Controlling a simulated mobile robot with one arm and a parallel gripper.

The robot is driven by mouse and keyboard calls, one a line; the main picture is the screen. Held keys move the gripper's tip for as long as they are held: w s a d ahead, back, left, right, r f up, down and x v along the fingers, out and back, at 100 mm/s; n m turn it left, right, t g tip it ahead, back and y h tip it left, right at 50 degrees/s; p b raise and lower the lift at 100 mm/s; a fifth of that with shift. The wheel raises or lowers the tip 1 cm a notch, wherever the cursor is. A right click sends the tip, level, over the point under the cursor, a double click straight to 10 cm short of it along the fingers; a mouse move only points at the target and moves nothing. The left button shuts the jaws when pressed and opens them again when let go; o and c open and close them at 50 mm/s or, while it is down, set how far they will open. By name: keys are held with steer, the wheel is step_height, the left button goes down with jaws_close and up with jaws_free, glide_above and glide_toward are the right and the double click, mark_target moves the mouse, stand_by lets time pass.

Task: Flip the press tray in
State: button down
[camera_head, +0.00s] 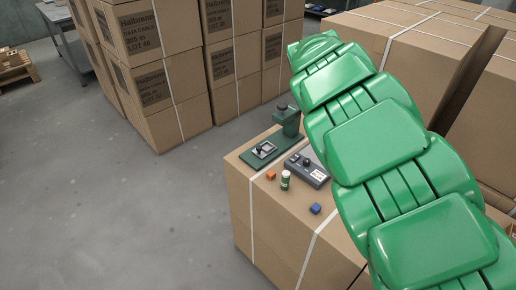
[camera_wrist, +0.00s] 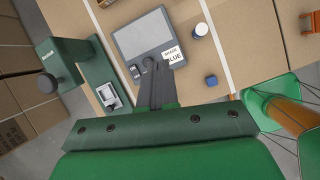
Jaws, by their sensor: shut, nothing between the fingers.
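A green press (camera_head: 288,122) stands at the back of a carton top, and it also shows at the left in the wrist view (camera_wrist: 67,52). Its small pale-framed square tray (camera_head: 264,149) lies on the base plate, to one side of the press head; the wrist view shows the tray (camera_wrist: 107,95) with a dark piece in it. My gripper (camera_wrist: 150,64) is shut and empty, its fingertips seen over the lower edge of a grey device (camera_wrist: 140,36), right of the tray and apart from it. In the head view my green arm hides the gripper.
The grey device (camera_head: 307,170) carries a label reading "BLUE" in the wrist view. Stacked cartons (camera_head: 165,65) rise behind; open floor (camera_head: 110,210) lies left.

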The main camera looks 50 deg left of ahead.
steer(key=s+a+f+n+g+y, duration=0.1)
steer(key=s+a+f+n, duration=0.35)
steer(key=s+a, duration=0.4)
steer(key=s+a+f+n+y, duration=0.2)
steer(key=s+a+f+n, duration=0.25)
steer(key=s+a, duration=0.4)
steer(key=shift+m, duration=0.3)
steer(key=x, duration=0.7)
steer(key=w+a+x, duration=0.1)
steer(key=x, duration=0.3)
steer(key=shift+w, duration=0.25)
steer(key=shift+w+a, duration=0.4)
steer(key=shift+w, duration=0.1)
steer(key=shift+w+a, duration=0.15)
steer(key=shift+w, duration=0.4)
steer(key=shift+w+a, duration=0.4)
steer(key=shift+w, duration=0.35)
steer(key=shift+w, duration=0.1)
